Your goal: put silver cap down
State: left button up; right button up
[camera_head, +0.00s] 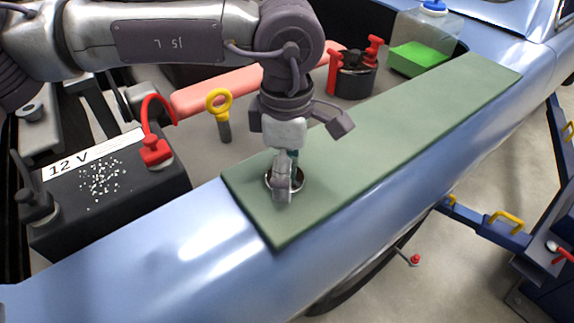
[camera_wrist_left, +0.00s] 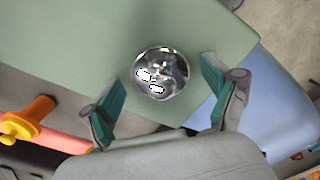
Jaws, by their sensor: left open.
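The silver cap (camera_wrist_left: 161,74) is a round, shiny piece lying on the green mat (camera_wrist_left: 90,30) in the left wrist view. In the head view its rim (camera_head: 299,183) shows near the mat's front left corner, partly hidden behind my gripper. My left gripper (camera_head: 287,188) is just above the cap in the head view. In the left wrist view my left gripper (camera_wrist_left: 165,100) has its teal-padded fingers spread wide, one on each side of the cap, with visible gaps. My right gripper is in neither view.
The mat lies along the blue car fender (camera_head: 170,255). A black 12 V battery (camera_head: 110,185) is at left. A yellow-ringed dipstick (camera_head: 221,108) stands behind the mat. A red-topped black part (camera_head: 353,77) and a clear tank (camera_head: 424,40) are farther back. The mat's right part is clear.

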pick_arm(q)
jog(key=shift+r, duration=0.15)
jog(key=shift+r, duration=0.3)
notch_tip(320, 180, up, 11)
jog(key=b, duration=0.2)
jog(key=shift+r+b, duration=0.15)
jog(key=shift+b, duration=0.2)
